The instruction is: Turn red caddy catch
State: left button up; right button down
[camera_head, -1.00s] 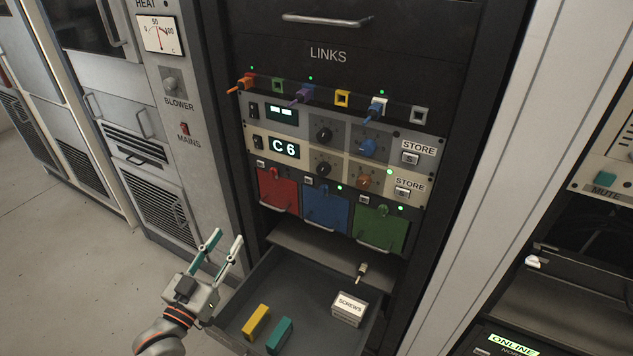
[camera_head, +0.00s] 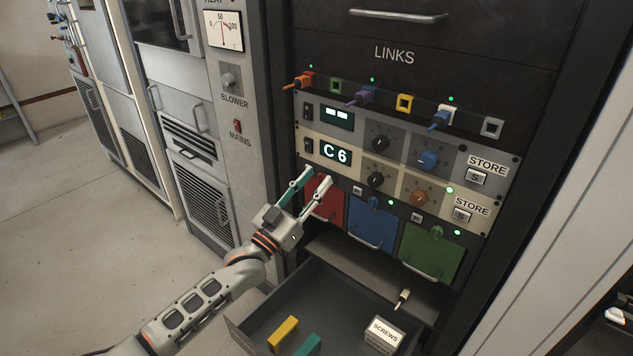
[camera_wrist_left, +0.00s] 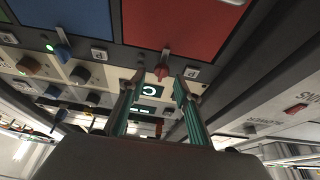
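The red caddy (camera_head: 332,207) is the left one of three caddies low in the rack. It also shows in the left wrist view (camera_wrist_left: 195,25). Its red catch (camera_wrist_left: 162,68) shows in the left wrist view just above the gap between my fingertips; in the head view my fingers hide it or it is too small to tell. My left gripper (camera_head: 316,179) is open and empty, its two fingers spread in front of the top of the red caddy. In the left wrist view the fingers (camera_wrist_left: 159,85) sit on either side of the catch's line. My right gripper is out of view.
A blue caddy (camera_head: 372,227) and a green caddy (camera_head: 432,252) stand to the right, each with a catch. Above are panels with knobs and a C6 display (camera_head: 335,153). Below, an open drawer (camera_head: 246,331) holds yellow and teal blocks and a screws box (camera_head: 383,335).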

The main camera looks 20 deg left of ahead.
pick_arm(q)
jog(key=shift+w+d+r, duration=0.1)
jog(key=shift+w, duration=0.2)
grip_shut()
